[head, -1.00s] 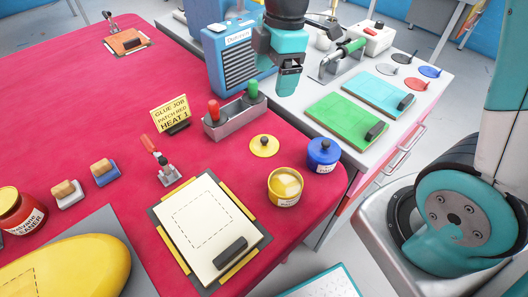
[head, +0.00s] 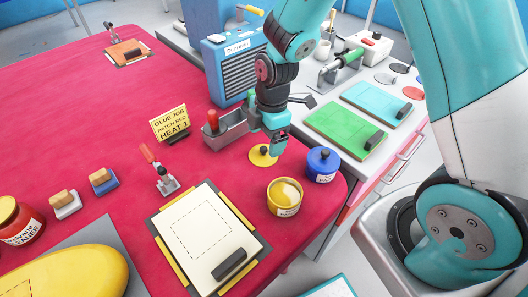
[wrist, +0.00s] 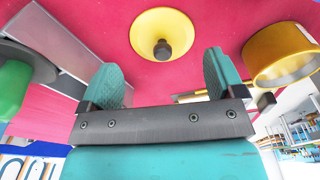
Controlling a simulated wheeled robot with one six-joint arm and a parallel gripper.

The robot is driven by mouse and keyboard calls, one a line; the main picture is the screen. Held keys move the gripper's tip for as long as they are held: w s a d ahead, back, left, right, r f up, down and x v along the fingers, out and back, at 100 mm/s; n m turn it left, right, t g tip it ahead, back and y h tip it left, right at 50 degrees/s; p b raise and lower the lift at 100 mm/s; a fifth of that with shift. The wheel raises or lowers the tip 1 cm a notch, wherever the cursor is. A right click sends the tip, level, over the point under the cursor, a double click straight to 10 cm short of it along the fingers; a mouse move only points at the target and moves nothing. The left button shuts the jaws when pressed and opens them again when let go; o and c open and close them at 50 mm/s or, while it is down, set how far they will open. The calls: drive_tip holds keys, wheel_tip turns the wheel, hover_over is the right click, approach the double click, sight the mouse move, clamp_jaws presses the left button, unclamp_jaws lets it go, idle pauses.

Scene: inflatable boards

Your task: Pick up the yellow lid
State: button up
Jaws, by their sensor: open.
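The yellow lid (head: 261,157) lies flat on the red table, partly hidden behind my gripper in the head view. In the wrist view the lid (wrist: 162,34) is a yellow disc with a dark knob at its middle. My gripper (head: 277,145) hangs above the lid. In the wrist view its two teal fingers (wrist: 165,75) are spread apart with nothing between them, and the lid knob shows just beyond the gap. The open yellow pot (head: 284,197) stands in front and to the right of the lid.
A blue lidded pot (head: 322,164) stands close to the right. A grey holder (head: 228,130) with a red-handled tool sits to the left, near the blue heater box (head: 232,65). A clipboard-like board (head: 207,235) lies in front. The red table's middle left is clear.

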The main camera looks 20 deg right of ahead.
sight(264, 148)
drive_tip(key=shift+s+a+f, duration=0.1)
drive_tip(key=shift+a+f, duration=0.1)
drive_tip(key=shift+f, duration=0.75)
drive_tip(key=shift+s+a+f, duration=0.1)
drive_tip(key=shift+a+f, duration=0.1)
drive_tip(key=shift+f, duration=0.75)
drive_tip(key=c, duration=1.1)
drive_tip(key=shift+c, duration=0.2)
